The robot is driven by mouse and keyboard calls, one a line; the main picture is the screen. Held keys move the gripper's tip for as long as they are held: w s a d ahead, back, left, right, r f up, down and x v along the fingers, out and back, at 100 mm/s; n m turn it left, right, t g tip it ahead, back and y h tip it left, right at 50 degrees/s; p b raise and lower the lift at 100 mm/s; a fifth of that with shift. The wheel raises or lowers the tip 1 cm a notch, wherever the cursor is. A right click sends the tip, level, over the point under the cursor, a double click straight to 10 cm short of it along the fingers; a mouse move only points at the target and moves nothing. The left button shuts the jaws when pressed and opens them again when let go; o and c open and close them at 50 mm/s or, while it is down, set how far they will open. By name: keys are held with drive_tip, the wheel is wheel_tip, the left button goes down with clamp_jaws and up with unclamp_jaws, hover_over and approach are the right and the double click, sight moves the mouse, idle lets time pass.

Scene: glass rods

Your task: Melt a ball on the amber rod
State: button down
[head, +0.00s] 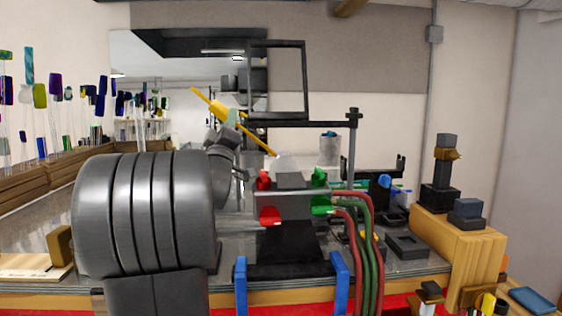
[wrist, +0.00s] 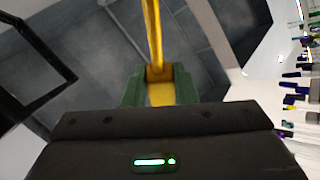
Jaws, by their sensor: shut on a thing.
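The amber rod (head: 257,138) slants down to the right in the head view, with a thicker yellow part (head: 218,109) near its upper end. My gripper (head: 231,119) is shut on that thicker part. In the wrist view the amber rod (wrist: 153,35) runs away from between the green fingertips of my gripper (wrist: 159,92). The rod's lower tip is just above and left of the black torch (head: 290,182), which has red and green knobs. A faint pale cone (head: 286,160) shows over the torch, perhaps its flame. I cannot tell whether the tip touches it or has a ball.
A dark square frame (head: 304,80) stands behind the torch. Red and green hoses (head: 366,230) hang at its right. A wooden block (head: 460,245) with dark fittings is at the right. Wooden racks (head: 30,180) with several coloured rods line the left.

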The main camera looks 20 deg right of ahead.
drive_tip(key=shift+m+h, duration=0.7)
drive_tip(key=shift+h, duration=0.6)
wheel_tip(320, 180, up, 11)
drive_tip(key=p, duration=0.7)
